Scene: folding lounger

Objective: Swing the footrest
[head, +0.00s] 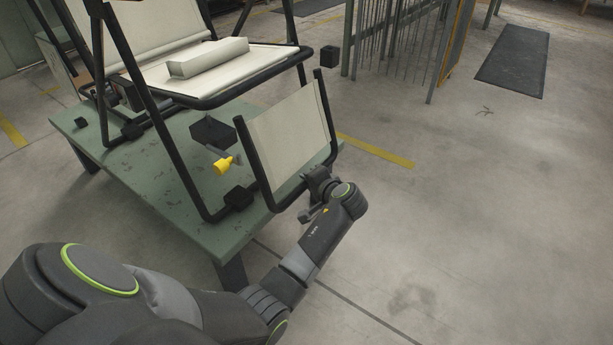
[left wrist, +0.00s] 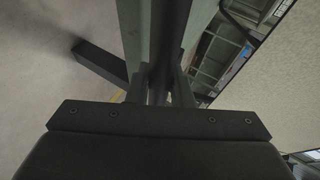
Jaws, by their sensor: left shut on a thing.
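The folding lounger (head: 245,90) stands on a green table, with a black tube frame and cream panels. Its footrest (head: 288,132) is a cream panel in a black U-shaped tube, hanging steeply tilted at the near right end. My left gripper (head: 312,192) is at the footrest's lower tube, near its right corner. In the left wrist view, a dark tube (left wrist: 168,45) runs between my left gripper's fingers (left wrist: 160,92), and the gripper is shut on it. The fingertips are partly hidden in the head view. My right gripper is not in view.
The green table (head: 110,165) bears the lounger. A yellow knob (head: 223,165) sits beside the frame near the footrest. A pale block (head: 208,58) lies on the seat. A rack (head: 390,40) stands behind. The floor (head: 480,220) to the right is clear.

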